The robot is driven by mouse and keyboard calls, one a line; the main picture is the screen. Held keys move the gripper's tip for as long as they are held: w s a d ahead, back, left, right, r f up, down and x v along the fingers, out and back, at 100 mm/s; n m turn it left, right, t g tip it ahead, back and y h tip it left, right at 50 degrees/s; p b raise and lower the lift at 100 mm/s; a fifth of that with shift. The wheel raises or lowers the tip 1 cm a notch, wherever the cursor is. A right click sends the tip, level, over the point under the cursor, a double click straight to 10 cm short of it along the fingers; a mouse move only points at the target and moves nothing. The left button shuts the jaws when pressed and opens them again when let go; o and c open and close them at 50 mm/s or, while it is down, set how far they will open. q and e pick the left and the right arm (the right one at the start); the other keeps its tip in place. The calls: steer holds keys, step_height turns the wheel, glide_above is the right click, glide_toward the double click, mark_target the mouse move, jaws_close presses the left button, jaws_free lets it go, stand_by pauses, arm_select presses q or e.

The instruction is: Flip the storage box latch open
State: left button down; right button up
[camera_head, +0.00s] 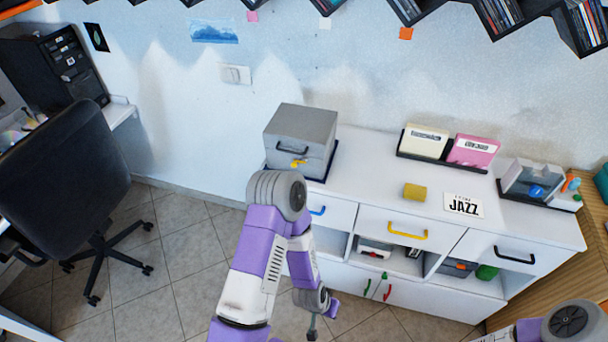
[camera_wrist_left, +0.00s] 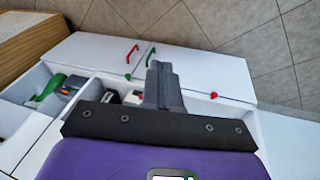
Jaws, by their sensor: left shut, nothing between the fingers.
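The grey storage box (camera_head: 300,125) stands at the left end of the white cabinet top, with its lid closed. A dark handle is on its front, and a small yellow latch (camera_head: 298,163) sits below the handle. Whether the latch is fastened is too small to tell. My left arm is bent in front of the cabinet. My left gripper (camera_head: 312,331) hangs low, well below and apart from the box. In the left wrist view, its fingers (camera_wrist_left: 160,82) are together and empty, in front of the cabinet. My right gripper is out of view; only part of that arm shows at bottom right.
The cabinet top (camera_head: 370,165) also holds a yellow block (camera_head: 414,192), a JAZZ sign (camera_head: 463,205), a file rack and a clear case. Drawers with blue, yellow and black handles face me. A black chair (camera_head: 65,165) stands left; tiled floor lies between.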

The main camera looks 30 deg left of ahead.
arm_select(q)
steer(key=w+a+r+m+t+y, duration=0.3)
steer(key=w+a+y, duration=0.15)
steer(key=w, duration=0.45)
steer(key=w+a+r+m+t+y, duration=0.3)
steer(key=w+a+r+t+y, duration=0.15)
steer(key=w, duration=0.35)
step_height(320, 180, up, 16)
steer(key=w+a+m+y+b, duration=0.1)
steer(key=w+m+y, duration=0.1)
steer(key=y, duration=0.8)
steer(key=shift+w+a+f+m+t+b, duration=0.2)
steer(key=shift+w+m+t+b, duration=0.15)
steer(key=shift+m, duration=0.55)
steer(key=b, duration=0.2)
glide_toward(299, 162)
steer(key=w+a, duration=0.1)
steer(key=w, duration=0.2)
steer(key=a, duration=0.2)
steer(key=shift+s+a+r, duration=0.1)
steer(key=shift+s+a, duration=0.1)
steer(key=shift+a, duration=0.2)
steer(key=shift+s+a+r, duration=0.15)
steer(key=shift+a+r, duration=0.05)
steer(key=shift+a, duration=0.35)
